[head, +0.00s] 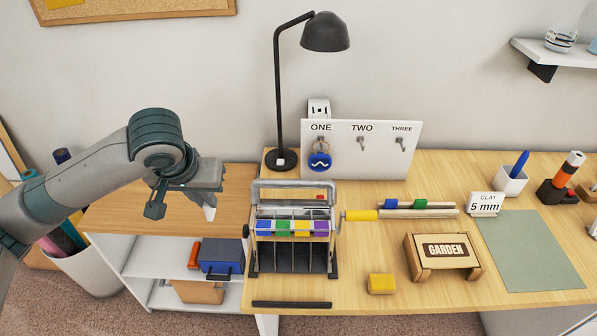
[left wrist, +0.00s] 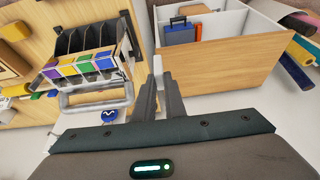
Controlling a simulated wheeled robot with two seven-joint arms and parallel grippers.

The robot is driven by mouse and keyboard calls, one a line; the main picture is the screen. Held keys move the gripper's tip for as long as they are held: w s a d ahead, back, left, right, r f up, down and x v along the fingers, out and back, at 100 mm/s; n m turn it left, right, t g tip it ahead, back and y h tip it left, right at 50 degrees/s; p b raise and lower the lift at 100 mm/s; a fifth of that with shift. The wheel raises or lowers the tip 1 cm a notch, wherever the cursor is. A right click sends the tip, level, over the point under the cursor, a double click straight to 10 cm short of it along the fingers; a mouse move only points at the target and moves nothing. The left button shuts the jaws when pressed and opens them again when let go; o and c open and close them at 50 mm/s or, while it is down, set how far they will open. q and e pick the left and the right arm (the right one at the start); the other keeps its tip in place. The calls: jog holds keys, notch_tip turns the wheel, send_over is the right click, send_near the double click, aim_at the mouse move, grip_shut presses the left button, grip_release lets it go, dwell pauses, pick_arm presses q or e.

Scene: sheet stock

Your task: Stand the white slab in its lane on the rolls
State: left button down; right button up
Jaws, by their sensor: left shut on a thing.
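My left gripper (head: 207,203) is shut on the white slab (head: 210,213). It is held in the air left of the roller machine, above the left part of the bench. In the left wrist view the slab (left wrist: 157,66) shows as a pale narrow end between the fingers (left wrist: 159,92); the rest is hidden. The roller machine (head: 255,262) has a grey top bar and a row of blue, green, yellow and purple bands (head: 283,228) along its rolls. Black dividers (head: 291,260) form lanes below. The machine also shows in the left wrist view (left wrist: 82,48). My right gripper is not in view.
A black lamp (head: 279,100) and a white board (head: 380,165) with hooks stand behind the machine. A yellow block (head: 381,284), a GARDEN stand (head: 443,258) and a black bar (head: 291,304) lie nearby. A lower shelf (head: 155,250) is at left.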

pick_arm(q)
jog(key=w+d+r+m+g+h+p, duration=0.1)
jog(key=w+d+m+g+h+p, duration=0.1)
jog(key=d+m+p, duration=0.4)
jog(key=w+d+r+m+g+h+p, duration=0.2)
jog(key=d+m+p, duration=0.4)
jog(key=d+m, duration=0.5)
jog(key=shift+d+r+m+p, duration=0.3)
jog(key=shift+d+m+p, duration=0.1)
jog(key=shift+d, duration=0.8)
jog(key=shift+h, duration=0.3)
jog(key=shift+f+b, duration=0.4)
jog(key=shift+f, duration=1.9)
jog(key=shift+f, duration=0.7)
jog(key=shift+f, duration=0.15)
